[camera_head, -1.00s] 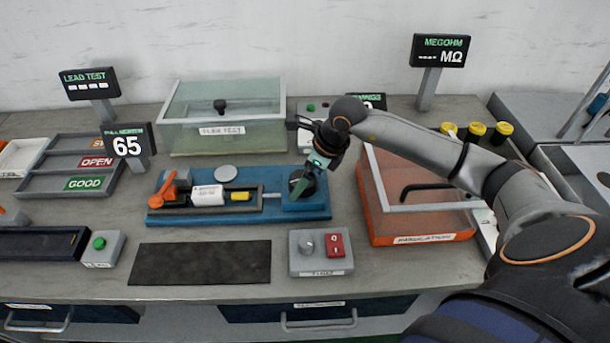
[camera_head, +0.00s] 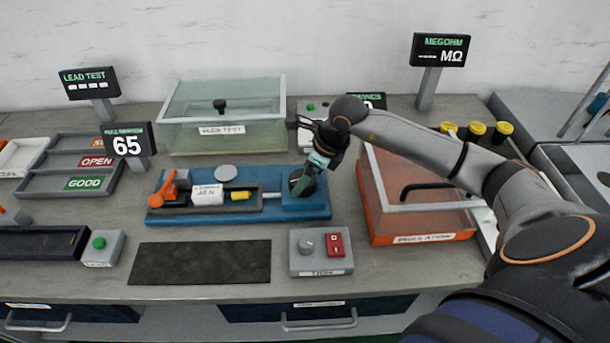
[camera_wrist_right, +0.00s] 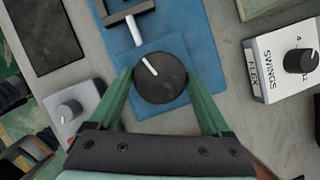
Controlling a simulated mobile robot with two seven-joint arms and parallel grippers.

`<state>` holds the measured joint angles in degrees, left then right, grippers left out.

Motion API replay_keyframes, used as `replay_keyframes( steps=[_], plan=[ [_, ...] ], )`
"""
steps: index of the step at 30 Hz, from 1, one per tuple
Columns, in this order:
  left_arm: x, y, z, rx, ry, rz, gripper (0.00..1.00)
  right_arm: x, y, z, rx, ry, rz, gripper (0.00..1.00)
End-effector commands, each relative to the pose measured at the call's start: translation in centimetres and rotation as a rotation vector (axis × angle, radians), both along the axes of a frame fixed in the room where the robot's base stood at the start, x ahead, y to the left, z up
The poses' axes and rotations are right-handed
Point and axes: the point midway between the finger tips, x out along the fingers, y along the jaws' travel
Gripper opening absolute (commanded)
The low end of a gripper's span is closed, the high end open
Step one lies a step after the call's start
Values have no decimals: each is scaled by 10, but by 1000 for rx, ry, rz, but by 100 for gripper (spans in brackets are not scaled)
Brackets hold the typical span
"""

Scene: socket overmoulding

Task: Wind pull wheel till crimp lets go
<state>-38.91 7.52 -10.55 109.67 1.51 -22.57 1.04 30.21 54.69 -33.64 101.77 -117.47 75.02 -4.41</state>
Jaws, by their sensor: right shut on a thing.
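The pull wheel is a dark round knob (camera_wrist_right: 161,78) with a white mark, on the right end of the blue pull tester (camera_head: 240,215). My right gripper (camera_head: 308,184) is on the wheel, with its green fingers on either side of the knob in the right wrist view (camera_wrist_right: 160,95). It is shut on the wheel. The tester carries an orange lever (camera_head: 163,190), a white labelled block (camera_head: 207,194) and a yellow piece (camera_head: 241,196) in its dark channel. The crimp itself is too small to make out. My left gripper is not in view.
A clear-lidded test box (camera_head: 222,120) stands behind the tester. An orange insulation box (camera_head: 420,200) is to the right, under my right arm. A grey switch box (camera_head: 321,252) and a dark mat (camera_head: 200,262) lie in front.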

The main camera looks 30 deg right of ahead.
Motion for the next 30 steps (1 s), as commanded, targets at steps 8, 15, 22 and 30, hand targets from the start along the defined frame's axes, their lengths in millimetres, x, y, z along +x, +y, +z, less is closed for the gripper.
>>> replay_keyframes(
  steps=[8,15,22,30],
  plan=[
    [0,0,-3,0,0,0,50,0,1,0,1,-2,-85,27],
    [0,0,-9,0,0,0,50,0,2,0,1,-4,-246,26],
    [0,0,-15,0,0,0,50,0,2,0,-1,-4,-394,26],
    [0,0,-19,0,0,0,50,0,3,1,1,-4,-497,26]
  ],
)
